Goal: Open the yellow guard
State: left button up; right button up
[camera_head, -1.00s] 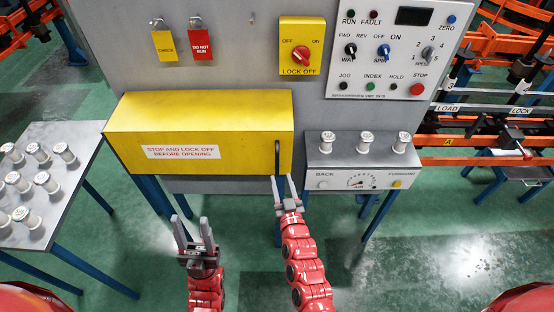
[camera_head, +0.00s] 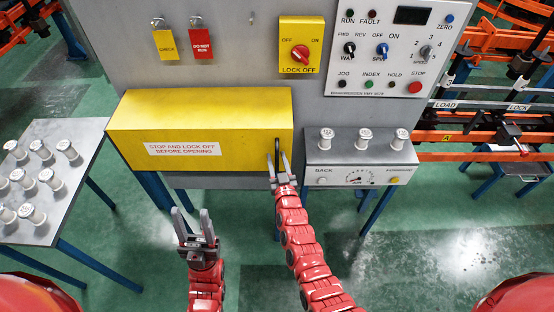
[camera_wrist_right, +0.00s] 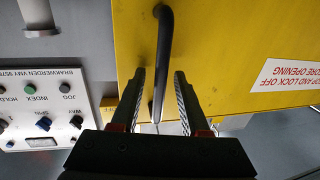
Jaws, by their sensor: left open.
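The yellow guard (camera_head: 200,112) is a long box on the front of the grey machine, and it looks closed. A white label on it reads "STOP AND LOCK OFF BEFORE OPENING". Its dark upright bar handle (camera_wrist_right: 163,45) is near its right end. My right gripper (camera_head: 279,160) is at the handle, its fingers spread on either side. In the right wrist view the handle runs between the open fingers (camera_wrist_right: 159,78), with gaps to both. My left gripper (camera_head: 191,213) is open and empty, below and in front of the guard.
A lock-off switch (camera_head: 300,52) with a red knob is above the guard. Hanging tags (camera_head: 201,44) are to its left. A shelf (camera_head: 345,155) with 3 white spindles sits right of the guard. A table (camera_head: 85,160) with several spindles stands at left.

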grip_shut()
dwell(1.2)
